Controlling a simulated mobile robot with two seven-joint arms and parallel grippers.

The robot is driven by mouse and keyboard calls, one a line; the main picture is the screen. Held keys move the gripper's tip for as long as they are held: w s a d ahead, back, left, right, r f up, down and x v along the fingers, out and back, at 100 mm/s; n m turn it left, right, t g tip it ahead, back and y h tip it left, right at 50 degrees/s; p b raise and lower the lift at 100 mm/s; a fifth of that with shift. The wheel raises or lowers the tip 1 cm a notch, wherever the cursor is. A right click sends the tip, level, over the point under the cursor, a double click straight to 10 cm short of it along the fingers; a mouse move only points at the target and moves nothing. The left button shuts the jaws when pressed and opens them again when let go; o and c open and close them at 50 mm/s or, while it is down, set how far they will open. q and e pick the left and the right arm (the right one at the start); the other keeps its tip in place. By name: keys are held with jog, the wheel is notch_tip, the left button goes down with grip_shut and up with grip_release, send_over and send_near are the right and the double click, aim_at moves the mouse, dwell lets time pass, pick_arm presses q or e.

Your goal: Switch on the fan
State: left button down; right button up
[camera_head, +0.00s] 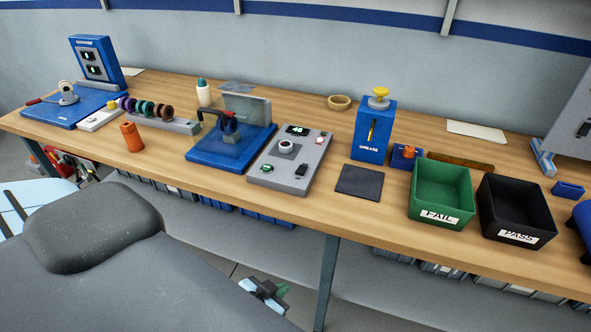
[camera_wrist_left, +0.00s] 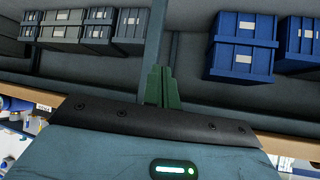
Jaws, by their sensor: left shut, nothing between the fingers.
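No thing in view is plainly a fan. A grey control panel (camera_head: 274,173) with a display, a round knob and small coloured switches lies on the bench. To its left, a blue fixture (camera_head: 208,153) carries a translucent grey plate and a dark clamp with a red handle. A tall blue unit (camera_head: 90,52) with two dark switch-like plates stands at the far left. My left gripper (camera_head: 283,290) is below and in front of the bench edge, away from these things. Its green fingers (camera_wrist_left: 161,88) are together and empty in the left wrist view. My right gripper is out of view.
The wooden bench (camera_head: 325,215) holds a blue grease dispenser (camera_head: 372,130), a green FAIL bin (camera_head: 441,193) and a black PASS bin (camera_head: 515,209). An orange holder (camera_head: 131,137) stands near the front edge. Blue boxes (camera_wrist_left: 243,47) sit on the shelf below.

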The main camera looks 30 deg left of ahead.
aim_at(297, 180)
pick_arm(q)
jog(key=shift+n+t+y, duration=0.7)
jog(key=shift+t+y, duration=0.1)
jog(key=shift+t, duration=0.1)
jog(key=w+a+r, duration=0.1)
jog(key=w+r, duration=0.2)
jog(key=r, duration=0.1)
jog(key=w+a+r, duration=0.1)
jog(key=w+r, duration=0.2)
jog(key=r, duration=0.1)
jog(key=w+a+r, duration=0.2)
jog(key=w+r, duration=0.1)
jog(key=r, duration=0.1)
jog(key=shift+w, duration=0.1)
jog(key=w+a+r+n+y, duration=0.1)
jog(key=w+a+r, duration=0.1)
jog(key=r, duration=0.4)
jog(key=w+a+r+n+t+y, duration=0.1)
jog(key=w+a+r, duration=0.1)
jog(key=r, duration=0.4)
jog(key=shift+r+n+y+p, duration=0.3)
jog(key=shift+r+p, duration=0.05)
jog(key=shift+p, duration=0.1)
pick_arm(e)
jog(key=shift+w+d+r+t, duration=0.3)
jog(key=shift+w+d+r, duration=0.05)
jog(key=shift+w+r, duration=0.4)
pick_arm(q)
jog(key=shift+w, duration=0.15)
